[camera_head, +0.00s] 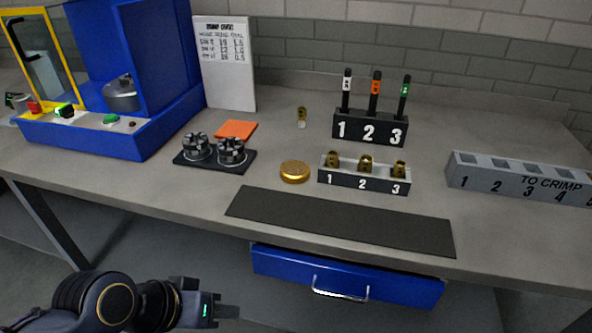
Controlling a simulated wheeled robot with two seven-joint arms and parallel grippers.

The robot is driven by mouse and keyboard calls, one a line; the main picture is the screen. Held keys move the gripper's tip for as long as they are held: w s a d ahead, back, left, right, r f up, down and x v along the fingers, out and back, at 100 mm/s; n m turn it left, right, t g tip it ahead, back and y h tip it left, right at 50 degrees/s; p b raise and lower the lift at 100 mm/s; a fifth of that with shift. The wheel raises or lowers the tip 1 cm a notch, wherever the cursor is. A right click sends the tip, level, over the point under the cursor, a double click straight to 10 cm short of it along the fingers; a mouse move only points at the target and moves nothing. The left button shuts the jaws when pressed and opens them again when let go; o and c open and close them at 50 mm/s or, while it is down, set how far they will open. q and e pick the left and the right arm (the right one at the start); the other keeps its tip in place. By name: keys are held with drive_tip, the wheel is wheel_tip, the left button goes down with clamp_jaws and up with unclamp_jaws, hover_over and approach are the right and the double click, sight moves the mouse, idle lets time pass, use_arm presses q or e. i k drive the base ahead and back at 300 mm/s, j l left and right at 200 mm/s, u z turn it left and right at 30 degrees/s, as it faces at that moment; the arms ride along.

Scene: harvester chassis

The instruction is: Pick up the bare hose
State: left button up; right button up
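No hose can be made out for certain. Three upright black rods with a white (347,88), an orange (376,90) and a green (404,92) band stand in a dark rack (385,118) numbered 1 to 3; I cannot tell if they are hoses. A grey block marked TO CRIMP (460,172) sits at the right, its visible slots seeming empty. My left gripper (226,313) is low at the bottom, in front of and below the bench edge, away from all these things. Its finger gap is unclear, and it holds nothing visible. My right gripper is out of view.
A blue machine (165,65) with a yellow-framed guard stands at the left. Dies on a black plate (205,163), a gold disc (295,171), a small brass fitting (302,118) and a tray of brass fittings (365,181) occupy the middle. A dark mat (340,222) is bare. A blue drawer (346,276) is below.

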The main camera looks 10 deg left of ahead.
sight(376, 80)
drive_tip(key=l, duration=0.45)
drive_tip(key=i+l, duration=0.15)
drive_tip(key=l, duration=0.3)
drive_tip(key=l+z, duration=0.1)
drive_tip(key=l, duration=0.35)
drive_tip(key=i+l, duration=0.15)
drive_tip(key=l, duration=0.3)
